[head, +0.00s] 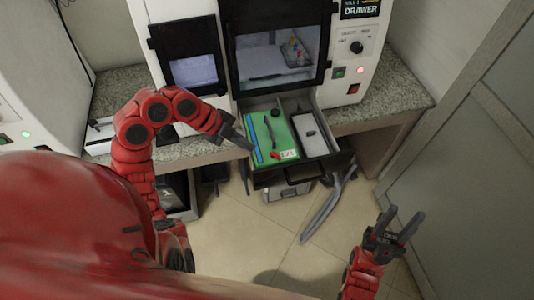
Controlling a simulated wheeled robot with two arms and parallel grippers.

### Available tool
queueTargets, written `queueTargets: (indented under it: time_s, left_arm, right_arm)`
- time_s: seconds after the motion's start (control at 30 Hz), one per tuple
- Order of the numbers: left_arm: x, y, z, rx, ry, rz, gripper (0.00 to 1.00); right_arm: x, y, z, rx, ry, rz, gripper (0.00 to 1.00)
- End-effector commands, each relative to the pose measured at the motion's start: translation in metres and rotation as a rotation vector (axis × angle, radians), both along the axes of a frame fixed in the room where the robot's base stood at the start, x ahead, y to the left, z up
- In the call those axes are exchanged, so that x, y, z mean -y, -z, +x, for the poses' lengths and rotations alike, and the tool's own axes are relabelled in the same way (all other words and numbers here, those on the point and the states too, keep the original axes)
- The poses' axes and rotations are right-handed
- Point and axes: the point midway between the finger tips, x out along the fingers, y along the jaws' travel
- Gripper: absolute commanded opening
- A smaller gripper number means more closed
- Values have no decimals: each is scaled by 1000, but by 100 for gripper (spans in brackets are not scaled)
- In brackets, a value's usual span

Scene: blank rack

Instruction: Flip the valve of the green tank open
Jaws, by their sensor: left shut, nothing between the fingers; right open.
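The green tank (288,124) lies in the pulled-out drawer of the white machine. My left gripper (245,143) is shut and empty, at the drawer's left edge, left of the red lever. Contact with the drawer is unclear. My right gripper (397,228) is open and empty, low over the floor at the right.
A dark container with a grey lid (312,133) lies right of the tank in the drawer (330,163). The machine (340,95) stands on a granite counter (395,95). A grey curved object (322,213) lies on the tiled floor below. A grey door (480,180) bounds the right side.

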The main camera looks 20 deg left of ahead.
Motion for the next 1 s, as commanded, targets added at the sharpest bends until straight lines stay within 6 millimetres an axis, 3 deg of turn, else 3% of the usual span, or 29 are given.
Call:
queueTargets:
  time_s: [0.17,0.6,1.0]
  left_arm:
    - [7,8,3,0,0,-2,0]
    - [48,66,22,-4,-1,-4,0]
    - [54,79,27,3,-3,-1,0]
  right_arm:
    - [0,-2,0,0,0,0,45]
    - [0,-21,0,0,0,0,45]
    - [0,-23,0,0,0,0,45]
